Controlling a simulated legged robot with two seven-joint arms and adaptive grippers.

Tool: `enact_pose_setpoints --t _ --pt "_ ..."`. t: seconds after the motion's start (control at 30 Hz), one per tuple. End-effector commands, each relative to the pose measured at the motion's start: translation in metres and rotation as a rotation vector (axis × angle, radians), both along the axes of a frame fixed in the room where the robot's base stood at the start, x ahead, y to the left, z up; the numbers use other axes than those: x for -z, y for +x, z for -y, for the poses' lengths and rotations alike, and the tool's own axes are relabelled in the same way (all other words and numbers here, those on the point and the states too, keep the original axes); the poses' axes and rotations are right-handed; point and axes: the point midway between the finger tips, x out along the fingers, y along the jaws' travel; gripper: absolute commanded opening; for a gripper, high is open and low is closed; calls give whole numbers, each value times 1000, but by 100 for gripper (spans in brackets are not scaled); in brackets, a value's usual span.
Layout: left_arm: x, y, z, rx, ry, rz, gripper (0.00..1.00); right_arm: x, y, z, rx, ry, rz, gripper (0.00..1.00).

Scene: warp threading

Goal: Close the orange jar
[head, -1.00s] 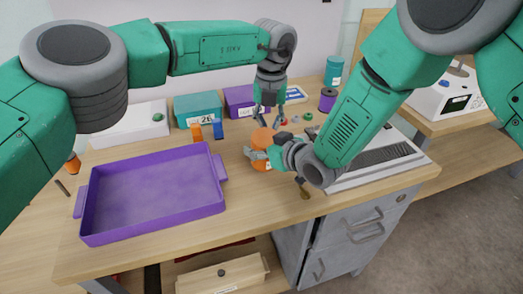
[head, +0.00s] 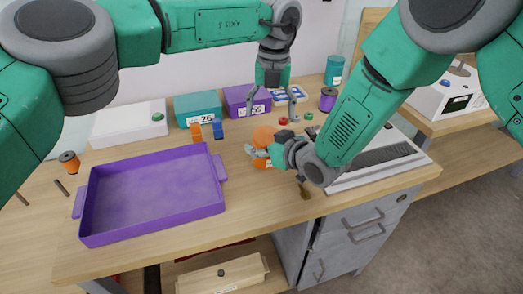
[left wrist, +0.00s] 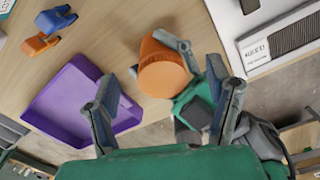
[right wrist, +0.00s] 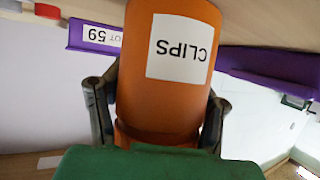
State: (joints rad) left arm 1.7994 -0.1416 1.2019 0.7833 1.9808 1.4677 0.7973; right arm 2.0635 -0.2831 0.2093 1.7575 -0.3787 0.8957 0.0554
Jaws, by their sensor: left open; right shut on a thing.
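The orange jar (head: 263,136) stands on the table between the purple tray and the grey-white device. In the right wrist view, the jar (right wrist: 170,95) fills the middle, with an upside-down CLIPS label and a darker groove near the fingers. In the left wrist view, its top (left wrist: 163,80) shows as a flat orange disc; I cannot tell whether this is a seated lid. My right gripper (head: 262,154) is shut around the jar. My left gripper (head: 280,113) is open and empty, above and behind the jar, apart from it.
The purple tray (head: 88,215) is empty at the left. Behind stand a teal bin (head: 197,107), a purple bin (head: 245,101) and orange and blue clips (head: 217,130). A purple spool (head: 328,99) and small red and green pieces lie near my left gripper.

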Motion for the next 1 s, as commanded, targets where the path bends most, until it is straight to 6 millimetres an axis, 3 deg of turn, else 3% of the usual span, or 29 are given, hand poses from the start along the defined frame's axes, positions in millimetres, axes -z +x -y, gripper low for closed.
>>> enact_pose_setpoints --t 0.2,0.53,1.0 --pt "-22 -13 7 -255 -4 73 74 -1 0 -1 -1 1 2 0" --pt "-35 -38 1 -683 -29 137 74 0 0 -1 -2 1 1 0" --pt "-35 -43 -2 -769 -36 142 74 0 0 -1 -2 1 1 0"
